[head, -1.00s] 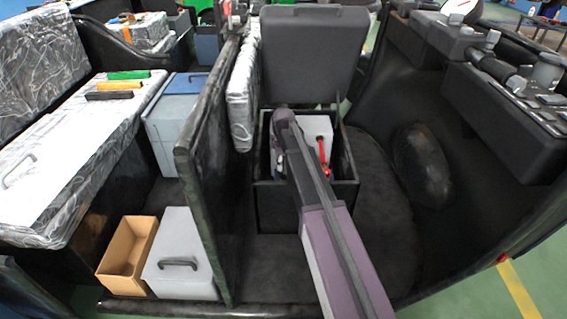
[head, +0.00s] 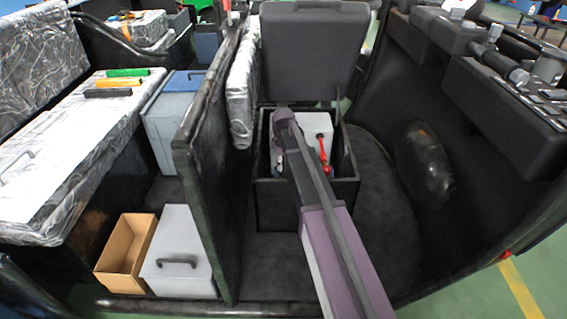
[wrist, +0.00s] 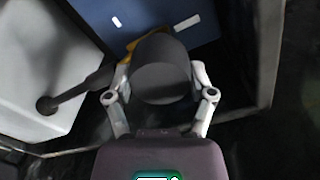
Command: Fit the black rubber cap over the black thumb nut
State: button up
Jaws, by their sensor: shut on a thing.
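My gripper (wrist: 160,82) is shut on a dark, rounded cylindrical piece, the black rubber cap (wrist: 160,68), with one pale finger on each side of it. In the head view my arm reaches down into the open black box, and its end is mostly hidden there. I cannot make out the black thumb nut; the cap and gripper may cover it. A yellow part (wrist: 131,46) shows just behind the cap, against a blue surface (wrist: 205,30) with white marks. I cannot tell whether the cap touches anything below it.
The black box (head: 290,207) has its lid (head: 312,50) raised behind. Inside stands a pale grey block (head: 316,122) beside a red lever-like part (head: 323,152). In the wrist view a dark rod (wrist: 80,90) runs from the pale block towards the cap. A black partition (head: 212,160) stands left.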

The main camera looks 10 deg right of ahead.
jog(key=shift+f+b, duration=1.25)
jog(key=shift+f, duration=0.05)
dwell(0.4)
jog(key=o, duration=0.9)
jog(key=shift+c, duration=0.2)
jog(key=shift+r, duration=0.15)
notch_tip(320, 180, up, 13)
jog(key=p, duration=1.3)
jog(key=shift+s, duration=0.1)
jog(key=s+r+m+p, duration=0.9)
jog(key=s+r+p, duration=0.4)
jog(key=r+p, duration=0.1)
jog(key=shift+d+r+p, duration=0.15)
jog(key=shift+d+p, duration=0.15)
jog(key=shift+d, duration=0.05)
jog(key=shift+s, duration=0.1)
jog(key=s+r+m+p, duration=0.1)
jog(key=s+r+p, duration=0.5)
jog(key=s, duration=0.5)
jog(key=shift+s+a+m, duration=0.35)
jog(key=shift+s+m, duration=0.05)
